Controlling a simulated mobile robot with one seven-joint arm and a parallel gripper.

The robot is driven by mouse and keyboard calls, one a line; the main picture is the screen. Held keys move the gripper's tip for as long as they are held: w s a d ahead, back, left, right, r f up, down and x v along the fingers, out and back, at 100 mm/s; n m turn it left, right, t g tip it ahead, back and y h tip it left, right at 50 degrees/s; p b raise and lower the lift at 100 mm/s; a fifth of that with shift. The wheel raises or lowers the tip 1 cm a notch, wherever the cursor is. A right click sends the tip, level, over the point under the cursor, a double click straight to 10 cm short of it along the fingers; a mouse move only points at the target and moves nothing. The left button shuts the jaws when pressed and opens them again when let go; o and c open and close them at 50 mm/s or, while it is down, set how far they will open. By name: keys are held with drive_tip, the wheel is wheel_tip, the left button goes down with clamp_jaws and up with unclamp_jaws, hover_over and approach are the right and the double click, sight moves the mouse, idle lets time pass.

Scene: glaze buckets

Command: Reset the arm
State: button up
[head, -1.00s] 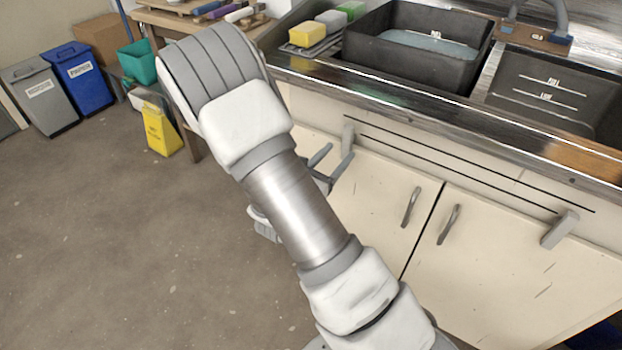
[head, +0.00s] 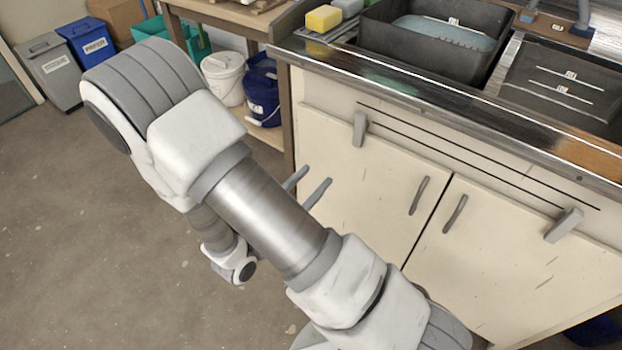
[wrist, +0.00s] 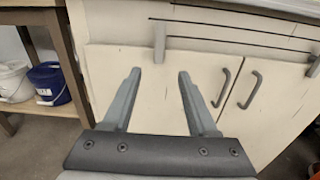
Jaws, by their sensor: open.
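My gripper (wrist: 156,92) is open and empty in the wrist view, its two grey fingers apart and pointing at the cream cabinet doors. In the head view its fingertips (head: 312,183) show just past my forearm, in front of the left cabinet door (head: 365,190). The rest of the gripper is hidden behind my arm. My arm is bent, with its elbow at the upper left of the head view.
The sink counter edge (head: 440,108) runs above the cabinet, with a dark basin (head: 372,37) on it. A white bucket (head: 224,80) and a blue bucket (head: 262,92) stand on a wooden table's lower shelf. Bins (head: 88,45) stand at far left. The floor (head: 90,230) is open at left.

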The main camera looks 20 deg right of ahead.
drive_tip(key=shift+d, duration=0.1)
drive_tip(key=s+d+r+m+g+y, duration=0.4)
drive_tip(key=s+d+r+m+g, duration=0.45)
drive_tip(key=s+m+g, duration=0.55)
drive_tip(key=a+r+m+t+y, duration=0.8)
drive_tip(key=r+m+t+y, duration=0.1)
drive_tip(key=r+m+y, duration=0.15)
wheel_tip(320, 180, up, 20)
drive_tip(key=p, duration=1.9)
drive_tip(key=shift+s+r+m+p, duration=0.25)
drive_tip(key=shift+m+p, duration=0.1)
drive_tip(key=shift+m, duration=0.1)
